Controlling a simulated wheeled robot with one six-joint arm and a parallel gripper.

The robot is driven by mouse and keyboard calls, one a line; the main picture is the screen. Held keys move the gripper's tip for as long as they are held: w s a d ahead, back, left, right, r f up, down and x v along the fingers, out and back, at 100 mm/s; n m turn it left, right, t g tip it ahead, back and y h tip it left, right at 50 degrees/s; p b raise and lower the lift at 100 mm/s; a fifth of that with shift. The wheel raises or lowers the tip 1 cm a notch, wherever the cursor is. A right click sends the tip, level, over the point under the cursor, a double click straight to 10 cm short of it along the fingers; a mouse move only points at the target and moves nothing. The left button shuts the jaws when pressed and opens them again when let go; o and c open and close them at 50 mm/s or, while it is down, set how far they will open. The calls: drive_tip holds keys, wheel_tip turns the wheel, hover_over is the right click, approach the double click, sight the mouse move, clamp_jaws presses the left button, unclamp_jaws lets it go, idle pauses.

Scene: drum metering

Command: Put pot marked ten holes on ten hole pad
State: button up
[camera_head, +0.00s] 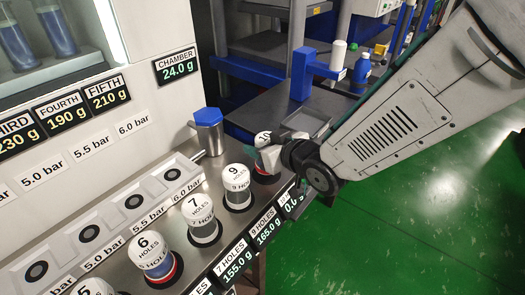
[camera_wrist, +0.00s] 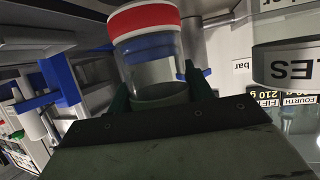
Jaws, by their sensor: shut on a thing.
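A white-capped pot marked 10 (camera_head: 263,138) is in my gripper (camera_head: 272,156), at the far end of the row of pots in the head view. In the wrist view the pot (camera_wrist: 147,58) shows a red and a blue band and a clear part, between the two dark green fingers of my gripper (camera_wrist: 160,92). The gripper is shut on it. The ten hole pad is hidden by the pot and my arm. The partly covered readout beside it shows 0.0. I cannot tell whether the pot touches the surface.
The pot marked 9 (camera_head: 237,184) stands close to the held pot. Pots marked 7 (camera_head: 201,218) and 6 (camera_head: 154,256) follow along the steel counter. A blue-capped post (camera_head: 208,124) stands behind. Grey shelving with a blue bottle (camera_head: 361,72) is farther back.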

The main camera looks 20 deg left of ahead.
drive_tip(key=shift+a+f, duration=0.1)
drive_tip(key=shift+f, duration=0.9)
drive_tip(key=shift+f, duration=0.1)
drive_tip(key=o, duration=1.2)
